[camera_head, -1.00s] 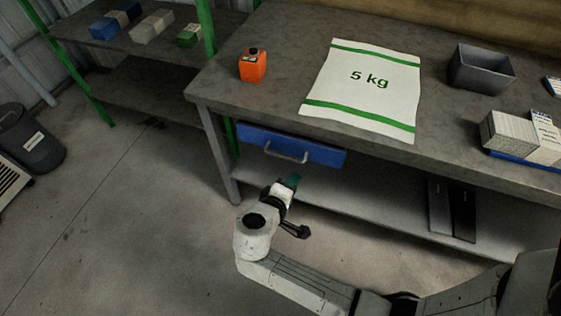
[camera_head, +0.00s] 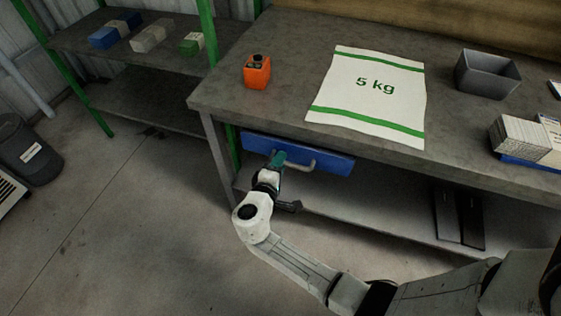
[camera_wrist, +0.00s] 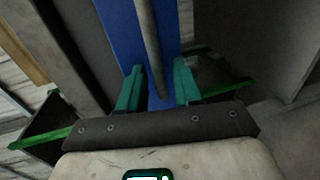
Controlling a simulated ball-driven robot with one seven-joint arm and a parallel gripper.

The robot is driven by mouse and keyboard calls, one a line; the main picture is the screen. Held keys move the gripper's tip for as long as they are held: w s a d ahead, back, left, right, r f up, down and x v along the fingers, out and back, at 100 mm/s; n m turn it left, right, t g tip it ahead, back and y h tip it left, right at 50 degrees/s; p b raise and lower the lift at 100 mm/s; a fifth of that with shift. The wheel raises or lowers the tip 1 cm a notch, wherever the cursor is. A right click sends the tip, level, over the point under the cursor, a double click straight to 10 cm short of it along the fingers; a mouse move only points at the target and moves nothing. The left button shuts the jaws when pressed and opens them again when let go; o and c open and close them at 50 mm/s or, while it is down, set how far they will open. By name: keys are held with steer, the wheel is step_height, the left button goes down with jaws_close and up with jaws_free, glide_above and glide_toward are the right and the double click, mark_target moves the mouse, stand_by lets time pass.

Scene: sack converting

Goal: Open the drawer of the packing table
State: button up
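The packing table (camera_head: 285,113) has a blue drawer (camera_head: 330,163) under its top, near the left end. The drawer looks closed. A grey bar handle (camera_head: 306,167) runs across its front. My gripper (camera_head: 279,158) is at the handle's left part in the head view and hides some of it. In the wrist view my gripper (camera_wrist: 160,82) is open, with its teal fingers apart. The grey handle (camera_wrist: 148,45) runs lengthwise in the picture, its near end between the fingers. The blue drawer front (camera_wrist: 125,35) lies behind it. I cannot tell whether the fingers touch the handle.
On the tabletop are an orange device (camera_head: 257,72), a white 5 kg sack (camera_head: 372,98), a grey bin (camera_head: 487,74) and white stacks (camera_head: 519,139). A lower shelf (camera_head: 390,222) runs beneath the drawer. Open floor (camera_head: 120,235) lies to the left.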

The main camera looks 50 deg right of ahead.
steer(key=shift+w+d+f, duration=0.1)
steer(key=shift+w+d, duration=0.05)
steer(key=shift+d, duration=0.3)
jaws_close()
stand_by(0.4)
